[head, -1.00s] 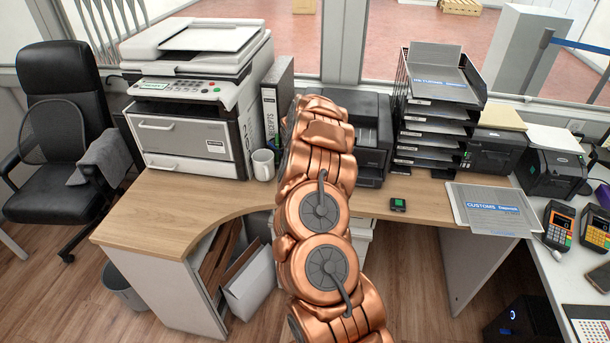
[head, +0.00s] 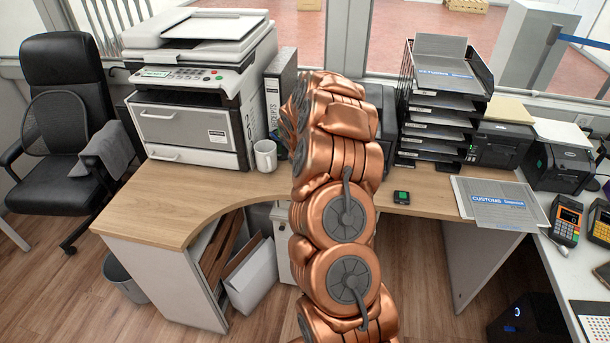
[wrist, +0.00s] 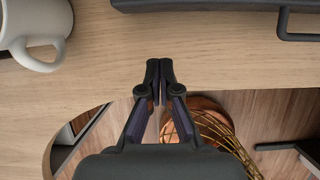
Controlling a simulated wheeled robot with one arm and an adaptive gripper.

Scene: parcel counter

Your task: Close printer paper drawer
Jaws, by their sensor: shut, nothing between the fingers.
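A black printer (head: 388,112) stands on the desk, mostly hidden behind my copper arm in the head view. In the wrist view a dark front edge (wrist: 205,4) and a dark handle-like bar (wrist: 300,38) show at the top, probably the same printer's; how far its drawer is out cannot be told. A large white-and-grey printer (head: 190,100) stands at the left, its front drawer panels looking flush. My gripper (wrist: 160,66) is shut and empty, pointing at the desk's front edge, below the dark edge in the wrist view. It is hidden behind my arm in the head view.
A white mug (head: 265,156) stands left of my arm and shows in the wrist view (wrist: 38,35). A binder (head: 280,100) stands behind it. A small black device (head: 401,197) and black letter trays (head: 432,130) are to the right. Desk wood is bare in front of the large printer.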

